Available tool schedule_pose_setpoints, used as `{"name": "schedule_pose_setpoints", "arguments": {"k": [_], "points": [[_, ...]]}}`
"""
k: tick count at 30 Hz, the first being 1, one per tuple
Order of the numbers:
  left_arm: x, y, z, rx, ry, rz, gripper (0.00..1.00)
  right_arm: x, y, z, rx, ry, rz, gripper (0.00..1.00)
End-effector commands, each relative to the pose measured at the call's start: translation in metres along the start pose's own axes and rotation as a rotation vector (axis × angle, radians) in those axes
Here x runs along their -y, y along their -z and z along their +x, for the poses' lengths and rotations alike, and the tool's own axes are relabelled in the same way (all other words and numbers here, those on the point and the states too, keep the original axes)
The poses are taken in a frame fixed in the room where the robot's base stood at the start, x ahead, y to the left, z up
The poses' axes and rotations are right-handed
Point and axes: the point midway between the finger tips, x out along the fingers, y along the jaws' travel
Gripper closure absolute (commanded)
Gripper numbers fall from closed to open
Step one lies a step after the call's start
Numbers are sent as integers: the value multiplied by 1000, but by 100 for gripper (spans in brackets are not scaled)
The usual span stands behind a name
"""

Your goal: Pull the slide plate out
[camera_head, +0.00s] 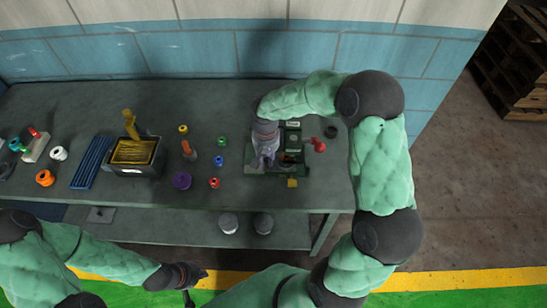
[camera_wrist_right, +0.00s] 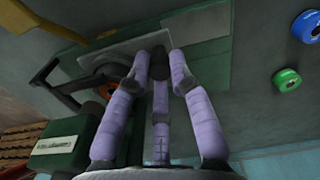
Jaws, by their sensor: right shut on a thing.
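The green device (camera_head: 255,171) stands on the right part of the workbench. In the right wrist view its green base (camera_wrist_right: 205,50) carries a flat light grey plate (camera_wrist_right: 112,52), which looks like the slide plate. My right gripper (camera_head: 264,163) is over the left part of the device. In the wrist view the purple fingers of my right gripper (camera_wrist_right: 160,68) close around a small black knob (camera_wrist_right: 159,63) at the plate's edge. The fingers hide much of the knob and part of the plate. My left gripper (camera_head: 190,276) hangs in front of the bench, away from the device; its fingers are unclear.
The bench front edge is clear.

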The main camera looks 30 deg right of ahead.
Motion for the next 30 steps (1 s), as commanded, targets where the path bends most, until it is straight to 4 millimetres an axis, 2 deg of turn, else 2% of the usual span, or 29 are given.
{"name": "schedule_pose_setpoints", "arguments": {"k": [1, 3, 9, 20, 21, 22, 23, 30], "points": [[0, 0, 1, 0, 0, 0, 100, 15, 4, 1, -2, 2, -7, 100], [1, 0, 2, 0, 0, 0, 100, 32, 8, 1, -2, 1, -7, 100], [1, 0, 3, 0, 0, 0, 100, 64, 17, 0, -1, 1, -3, 100], [1, 0, 3, 0, 0, 0, 100, 69, 18, 0, -3, 4, 0, 100], [1, 0, 3, 0, 0, 0, 100, 70, 18, 0, -3, 4, 0, 67], [1, 0, 3, 0, 0, 0, 100, 70, 18, 0, -3, 4, 0, 58], [1, 0, 3, 0, 0, 0, 100, 69, 18, 0, -3, 4, 0, 54], [1, 0, 2, 0, 0, 0, 100, 68, 18, 0, -2, 2, 0, 54]]}}
